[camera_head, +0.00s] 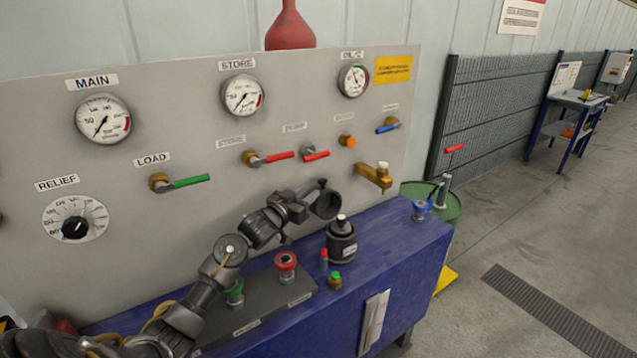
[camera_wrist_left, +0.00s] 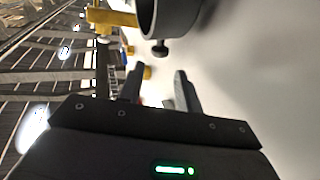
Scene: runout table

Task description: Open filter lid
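A dark round cup-shaped fitting (camera_head: 328,205) with a small black knob (camera_head: 322,182) stands in front of the panel's lower right; I take it for the filter. Its rim (camera_wrist_left: 172,18) and the knob (camera_wrist_left: 160,47) show at the top of the left wrist view. I cannot tell whether its lid is open. My left gripper (camera_head: 303,200) is just left of the fitting, close to it. In the left wrist view its two fingers (camera_wrist_left: 158,88) are apart with nothing between them, and the knob lies beyond their tips. My right gripper is not in view.
The grey panel (camera_head: 330,120) stands close behind my left arm. A black canister (camera_head: 342,245) stands on the blue bench (camera_head: 420,238) below the gripper. A red-topped part (camera_head: 286,263) and a green-topped part (camera_head: 335,279) are nearby. A brass tap (camera_head: 374,176) juts out at right.

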